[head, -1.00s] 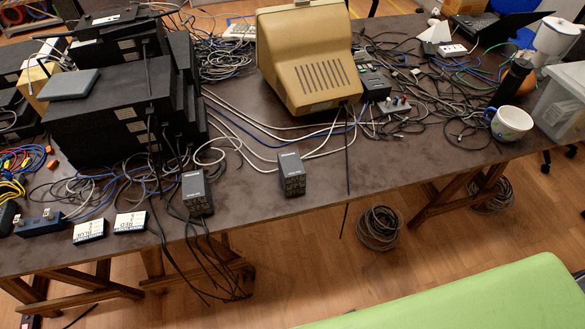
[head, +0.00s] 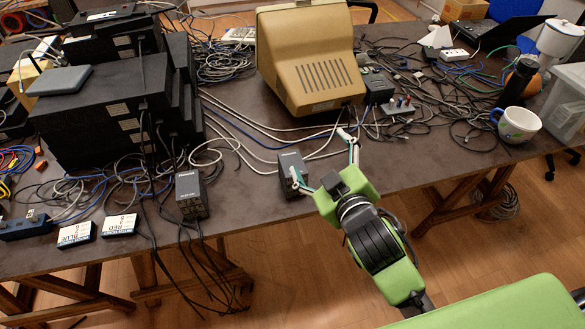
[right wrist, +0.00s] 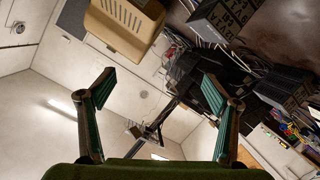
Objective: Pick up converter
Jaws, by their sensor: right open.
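Two small black converter-like boxes stand near the table's front edge; the frames do not show which one the task means. One box (head: 288,172) is beside the left finger of my right gripper (head: 320,156), partly covered by it. The other box (head: 191,193) stands further left. My right gripper is open and empty, with its fingers pointing over the table edge. In the right wrist view, its fingers (right wrist: 158,78) are spread wide; a black box with a lettered face (right wrist: 228,20) is beyond them at the upper right. My left gripper is not in view.
A beige monitor (head: 310,60) stands behind the gripper. Stacked black devices (head: 100,115) and many loose cables fill the left. Two white labelled boxes (head: 120,225) lie at the front left. A mug (head: 518,124) is at the right. Bare tabletop (head: 240,205) lies between the black boxes.

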